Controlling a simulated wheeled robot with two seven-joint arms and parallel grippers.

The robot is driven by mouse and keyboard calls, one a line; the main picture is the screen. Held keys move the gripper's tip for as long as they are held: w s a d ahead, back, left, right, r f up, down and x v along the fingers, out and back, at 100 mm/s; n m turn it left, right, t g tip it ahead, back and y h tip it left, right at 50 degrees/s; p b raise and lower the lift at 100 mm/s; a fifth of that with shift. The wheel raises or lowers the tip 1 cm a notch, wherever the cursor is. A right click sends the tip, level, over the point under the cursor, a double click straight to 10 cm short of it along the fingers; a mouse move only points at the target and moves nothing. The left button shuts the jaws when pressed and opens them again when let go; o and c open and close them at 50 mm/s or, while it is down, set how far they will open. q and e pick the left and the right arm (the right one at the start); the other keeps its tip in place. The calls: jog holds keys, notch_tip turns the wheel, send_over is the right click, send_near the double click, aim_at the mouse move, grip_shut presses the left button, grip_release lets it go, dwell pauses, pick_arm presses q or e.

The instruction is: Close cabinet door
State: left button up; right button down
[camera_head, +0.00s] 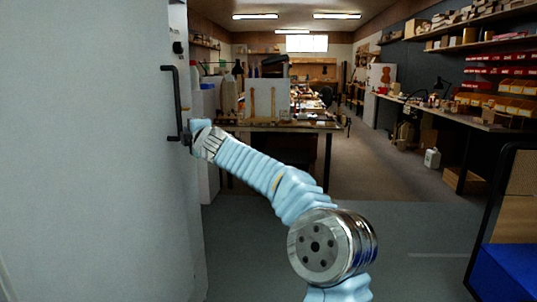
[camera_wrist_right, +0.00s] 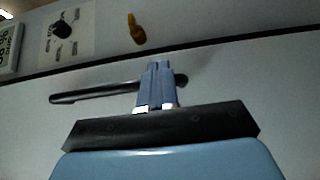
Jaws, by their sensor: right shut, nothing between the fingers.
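The cabinet door (camera_head: 90,150) is a large pale grey panel filling the left of the head view. Its black bar handle (camera_head: 176,103) is near the right edge. My right arm reaches across from the lower right, and my right gripper (camera_head: 187,138) is at the handle's lower end. In the right wrist view, the gripper's fingers (camera_wrist_right: 159,66) are together and empty, overlapping the handle (camera_wrist_right: 95,94) in front of the pale door surface (camera_wrist_right: 240,85). I cannot tell whether they touch it. My left gripper is in neither view.
A dark seam (camera_wrist_right: 225,38) runs along the door's edge in the wrist view, with a black knob (camera_wrist_right: 62,29) and a yellow item (camera_wrist_right: 136,28) beyond it. A cluttered workbench (camera_head: 280,126) stands behind my arm. The floor (camera_head: 415,225) at the right is mostly clear.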

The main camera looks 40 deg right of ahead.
aim_at(171, 128)
jog(key=w+a, duration=0.2)
jog(key=w, duration=0.3)
jog(key=shift+a+r+p, duration=0.1)
jog(key=shift+a+p, duration=0.25)
jog(key=shift+a, duration=0.05)
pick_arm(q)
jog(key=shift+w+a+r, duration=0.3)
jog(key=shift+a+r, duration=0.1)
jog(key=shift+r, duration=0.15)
pick_arm(e)
jog(key=shift+w+a, duration=0.15)
